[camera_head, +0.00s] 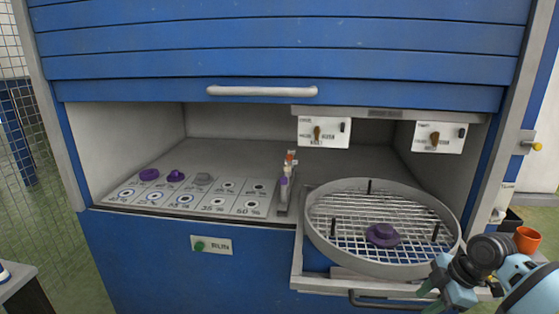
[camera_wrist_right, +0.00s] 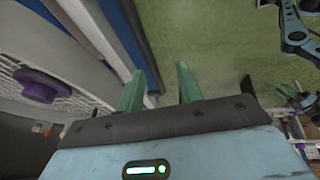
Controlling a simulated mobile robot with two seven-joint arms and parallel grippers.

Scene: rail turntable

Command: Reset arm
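My right gripper (camera_head: 436,286) is at the lower right of the head view, at the front right edge of the round wire-mesh turntable (camera_head: 318,238). My left gripper is not seen in the head view.
A blue cabinet with a raised shutter (camera_head: 280,65) surrounds the bay. A marked panel (camera_head: 190,203) holds purple and grey knobbed pieces. A slim upright device (camera_head: 285,182) stands beside the turntable. A drawer handle (camera_head: 385,300) lies below. An orange cup (camera_head: 527,240) is at the far right.

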